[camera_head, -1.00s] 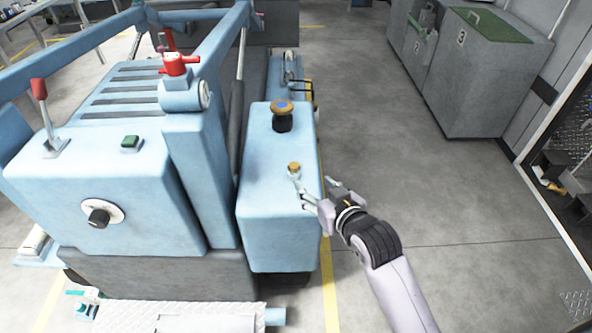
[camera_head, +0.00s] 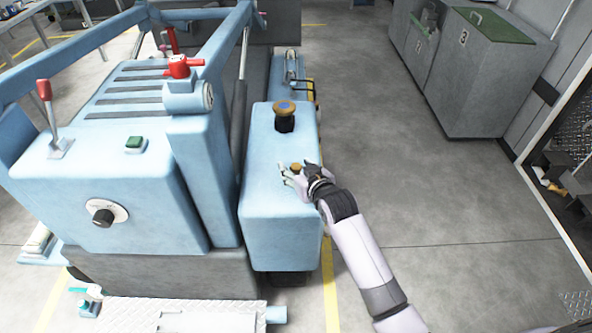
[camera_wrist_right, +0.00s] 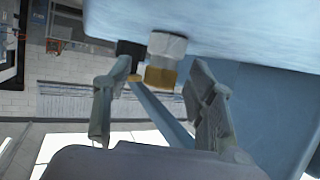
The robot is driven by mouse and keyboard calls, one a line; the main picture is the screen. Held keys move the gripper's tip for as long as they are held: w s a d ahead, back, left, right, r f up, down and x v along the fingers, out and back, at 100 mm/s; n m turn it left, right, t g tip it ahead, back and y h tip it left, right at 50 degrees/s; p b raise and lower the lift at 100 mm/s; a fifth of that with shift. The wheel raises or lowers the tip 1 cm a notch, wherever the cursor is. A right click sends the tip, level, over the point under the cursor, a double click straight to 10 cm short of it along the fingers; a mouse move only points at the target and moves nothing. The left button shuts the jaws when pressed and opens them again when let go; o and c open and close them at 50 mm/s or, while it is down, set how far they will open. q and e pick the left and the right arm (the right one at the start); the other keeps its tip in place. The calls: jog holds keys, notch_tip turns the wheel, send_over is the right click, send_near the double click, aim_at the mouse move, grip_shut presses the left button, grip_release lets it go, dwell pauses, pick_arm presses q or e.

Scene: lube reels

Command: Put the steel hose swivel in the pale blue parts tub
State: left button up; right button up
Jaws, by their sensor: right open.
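A small fitting with a grey steel body and a brass end, which looks like the steel hose swivel (camera_head: 296,167), stands on the pale blue box-shaped housing (camera_head: 275,225). My right gripper (camera_head: 290,175) is open and right at it. In the right wrist view the swivel (camera_wrist_right: 163,58) shows at the tips of the open right gripper (camera_wrist_right: 160,72), between the two fingers; I cannot tell whether they touch it. I cannot make out a pale blue parts tub in these views. My left gripper is not in view.
A black knob with an orange-brown top (camera_head: 284,115) stands on the same housing, behind the swivel. The large blue machine (camera_head: 100,190) with its red lever (camera_head: 45,95) fills the left. Grey bins (camera_head: 480,80) stand at the back right. Grey floor (camera_head: 400,160) between is clear.

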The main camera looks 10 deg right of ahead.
jog(key=shift+w+a+f, duration=0.1)
jog(key=shift+w+f, duration=0.05)
jog(key=shift+w, duration=0.2)
jog(key=shift+c, duration=0.5)
grip_shut()
